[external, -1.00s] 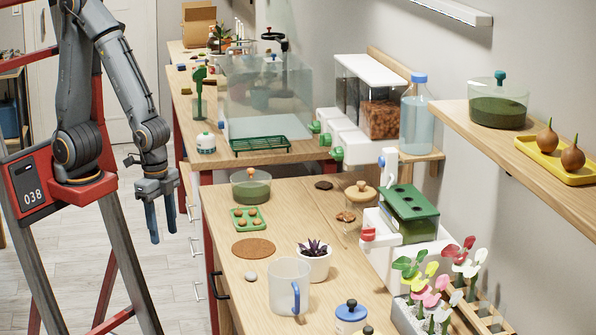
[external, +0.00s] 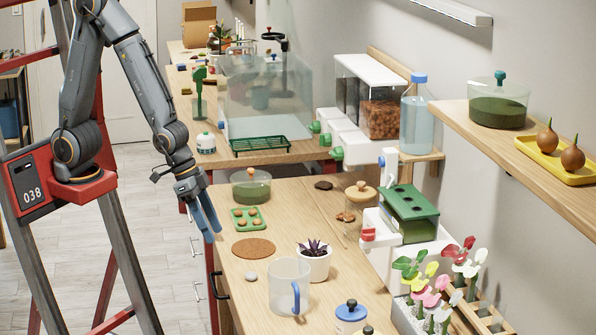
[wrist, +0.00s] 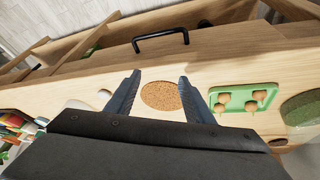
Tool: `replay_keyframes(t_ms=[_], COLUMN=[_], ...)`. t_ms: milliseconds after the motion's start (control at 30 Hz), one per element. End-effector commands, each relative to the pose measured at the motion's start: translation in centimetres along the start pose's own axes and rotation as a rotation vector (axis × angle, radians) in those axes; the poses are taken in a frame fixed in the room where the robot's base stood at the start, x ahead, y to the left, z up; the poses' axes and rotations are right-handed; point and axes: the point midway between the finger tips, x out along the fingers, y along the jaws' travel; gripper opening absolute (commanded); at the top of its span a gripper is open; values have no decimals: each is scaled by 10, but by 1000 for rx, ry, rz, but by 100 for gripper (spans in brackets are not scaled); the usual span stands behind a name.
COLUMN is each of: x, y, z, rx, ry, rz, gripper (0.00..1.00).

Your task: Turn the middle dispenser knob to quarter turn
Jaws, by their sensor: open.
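The dispenser (external: 352,142) has a white lid, clear bins with dark and brown contents, and white fronts. It stands on the back counter by the wall. Its green knobs line up along the left side, and the middle knob (external: 325,140) sits between the other two. The knob's angle is too small to tell. My gripper (external: 213,232) is open and empty, over the left edge of the near counter, well apart from the knobs. In the wrist view my gripper (wrist: 159,78) points at the near counter, where no dispenser shows.
The near counter holds a cork mat (external: 253,248), green tray (external: 248,218), lidded jar (external: 251,187), clear jug (external: 289,287) and potted succulent (external: 314,266). A clear tank (external: 265,95) and green rack (external: 260,145) stand left of the dispenser, a bottle (external: 414,115) right.

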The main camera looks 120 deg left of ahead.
Motion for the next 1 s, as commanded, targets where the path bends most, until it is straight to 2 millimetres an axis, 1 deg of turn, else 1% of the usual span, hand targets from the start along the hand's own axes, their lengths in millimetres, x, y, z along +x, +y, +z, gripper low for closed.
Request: replay_keyframes(t_ms=[33,67,100,167,200,267,300,367,400,467,500,600,700,833,900,1000], x=[6,9,12,13,13,10,6,-1,-8,-19,-27,-49,-67,-82,-84,-83], y=[-18,-27,-40,-61,-76,-101,-118,-144,-161,-188,-205,-242,-267,-284,-288,-290], z=[-22,-36,-54,-80,-96,-118,-132,-150,-161,-174,-180,-191,-195,-196,-198,-206], rx=[-85,-135,-202,-300,-362,-452,-510,-594,-647,-720,-763,-850,-904,-938,-944,-944], ry=[73,123,189,290,358,460,528,631,701,804,869,1016,1124,1203,1220,1224], rz=[-2,1,7,18,27,45,58,82,101,132,153,208,257,296,305,310], gripper=[48,48,48,48,48,48,48,48,48,48,48,48,48,48,48,48])
